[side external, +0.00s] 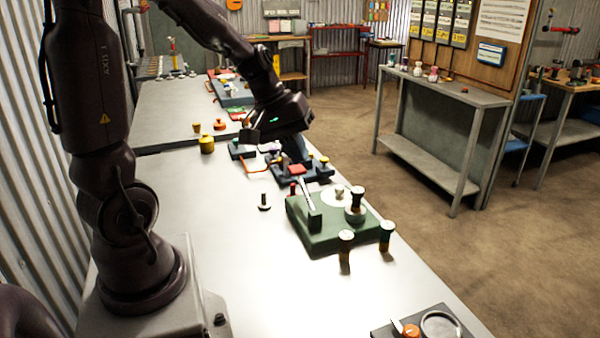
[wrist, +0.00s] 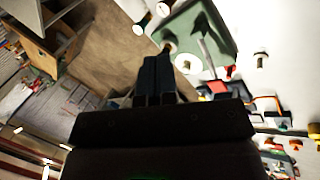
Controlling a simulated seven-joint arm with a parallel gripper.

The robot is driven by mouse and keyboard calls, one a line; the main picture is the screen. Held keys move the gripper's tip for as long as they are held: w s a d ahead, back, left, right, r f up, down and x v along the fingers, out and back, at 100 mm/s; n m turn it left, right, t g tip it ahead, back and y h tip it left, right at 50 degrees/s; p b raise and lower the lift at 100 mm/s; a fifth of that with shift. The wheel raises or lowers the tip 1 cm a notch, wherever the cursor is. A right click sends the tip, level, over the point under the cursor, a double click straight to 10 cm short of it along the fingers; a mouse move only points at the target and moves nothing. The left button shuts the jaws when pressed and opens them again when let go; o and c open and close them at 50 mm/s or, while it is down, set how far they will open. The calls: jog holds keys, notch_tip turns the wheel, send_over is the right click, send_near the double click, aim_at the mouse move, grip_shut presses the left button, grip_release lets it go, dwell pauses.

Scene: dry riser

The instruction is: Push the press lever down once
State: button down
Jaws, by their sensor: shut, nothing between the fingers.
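The press is a green base (side external: 325,236) on the white table, with a slanted silver lever (side external: 307,192) rising from a dark green block near its left edge. The green base also shows at the top of the wrist view (wrist: 222,42), with the lever (wrist: 207,50) across it. A white disc (side external: 333,198) and a dark post with a pale top are on the same base. My gripper (side external: 298,152) is behind the press in the side view, above a dark blue fixture and apart from the lever. Its dark fingers are together and empty in the wrist view (wrist: 157,70).
The dark blue fixture (side external: 318,174) with a red block stands just behind the press. Two brown pegs with pale tops (side external: 345,246) stand in front of the press. A small dark bolt-like piece (side external: 264,203) is left of it. The table front is mostly clear.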

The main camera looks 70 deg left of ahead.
aim_at(296, 172)
jog(key=w+a+f+n+t+y, duration=0.1)
jog(key=w+a+n+t, duration=0.1)
jog(key=a, duration=0.4)
jog(key=w+a+f+n+t+y, duration=0.1)
jog(key=w+a+f+n, duration=0.1)
jog(key=w+a+n, duration=0.2)
jog(key=a+n, duration=0.2)
jog(key=n, duration=0.1)
jog(key=shift+w+a+f+t, duration=0.15)
jog(key=shift+w+a+t, duration=0.05)
jog(key=shift+w+t, duration=0.2)
jog(key=shift+a+f, duration=0.55)
jog(key=shift+f, duration=0.8)
jog(key=shift+a+f, duration=0.5)
jog(key=shift+f, duration=0.85)
jog(key=shift+a+f, duration=0.55)
jog(key=shift+f, duration=0.8)
jog(key=shift+s+f, duration=0.1)
jog(key=shift+f, duration=0.05)
jog(key=shift+a+f, duration=0.2)
jog(key=shift+f, duration=0.05)
jog(key=shift+a+f, duration=0.25)
jog(key=shift+f, duration=0.35)
jog(key=shift+a+f, duration=0.3)
jog(key=shift+f, duration=0.3)
jog(key=shift+a+f, duration=0.25)
jog(key=shift+f, duration=0.35)
